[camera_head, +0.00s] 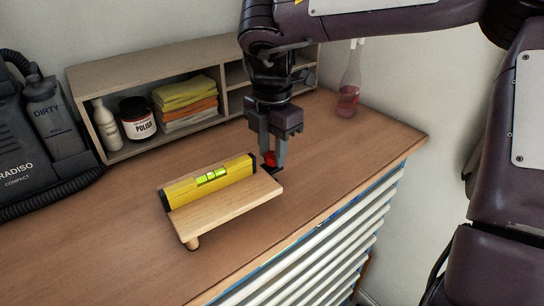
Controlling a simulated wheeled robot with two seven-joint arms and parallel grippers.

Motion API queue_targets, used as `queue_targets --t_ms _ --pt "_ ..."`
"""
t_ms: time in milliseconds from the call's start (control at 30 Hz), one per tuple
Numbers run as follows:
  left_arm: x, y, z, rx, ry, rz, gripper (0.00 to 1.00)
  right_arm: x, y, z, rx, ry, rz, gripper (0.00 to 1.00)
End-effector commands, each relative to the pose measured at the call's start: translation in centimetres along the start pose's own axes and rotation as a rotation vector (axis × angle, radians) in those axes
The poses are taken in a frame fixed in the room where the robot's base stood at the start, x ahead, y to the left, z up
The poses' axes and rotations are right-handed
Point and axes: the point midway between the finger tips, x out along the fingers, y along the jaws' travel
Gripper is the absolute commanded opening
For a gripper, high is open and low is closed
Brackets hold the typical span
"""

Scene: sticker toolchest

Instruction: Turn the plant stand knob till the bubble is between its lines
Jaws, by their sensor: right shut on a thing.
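A small wooden plant stand (236,211) stands on the wooden top of the chest, with one round leg showing at its front left. A yellow level (184,192) with black ends lies along the stand's back. Its green vial (212,176) faces up, but the bubble is too small to place against the lines. A red knob (270,159) is at the stand's far right end. My right gripper (271,158) points down there and is shut on the knob, its fingers hiding part of it. My left gripper is not in view.
A grey wooden shelf (182,62) behind holds a white bottle (106,125), a polish jar (137,119) and folded cloths (186,104). A spray bottle (349,88) stands at the back right. A black machine (40,130) is at the left. The chest top (110,250) is clear in front.

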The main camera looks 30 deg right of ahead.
Motion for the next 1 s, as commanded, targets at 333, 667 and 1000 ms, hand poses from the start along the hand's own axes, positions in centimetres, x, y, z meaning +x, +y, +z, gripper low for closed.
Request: queue_targets --t_ms 333,667,1000 --pt "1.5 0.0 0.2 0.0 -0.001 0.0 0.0 0.2 -0.1 0.0 0.179 0.001 -0.005 0.08" --pt "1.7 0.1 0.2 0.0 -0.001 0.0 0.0 0.2 -0.1 0.0 0.224 0.002 -0.008 0.08" --pt "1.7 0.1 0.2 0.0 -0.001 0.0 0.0 0.2 -0.2 0.0 0.224 0.002 -0.009 0.35"
